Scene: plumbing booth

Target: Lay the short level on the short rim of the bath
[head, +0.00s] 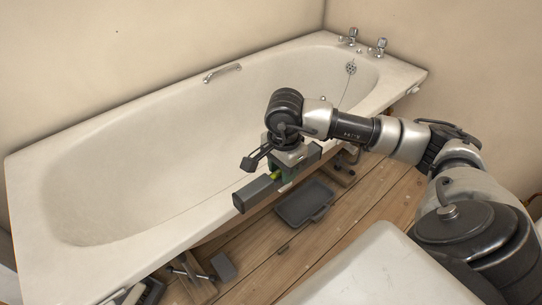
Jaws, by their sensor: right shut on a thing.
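My right gripper (284,172) is shut on the short level (256,193), a dark grey bar with a yellow-green vial near its middle. The gripper hides part of the bar. The level appears over or just outside the near long rim of the bath (190,222); I cannot tell whether it touches the rim. The bath is white. One short rim, with the taps, is at the far right (400,88); the other is at the left end (24,225). Both short rims look clear of any level. My left gripper is not in view.
Two chrome taps (377,47) stand on the far right corner of the bath, and a grab handle (222,72) is on the wall-side rim. A dark tray (303,203) lies on the wooden floor below the level. A grey block (223,267) lies nearer the front.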

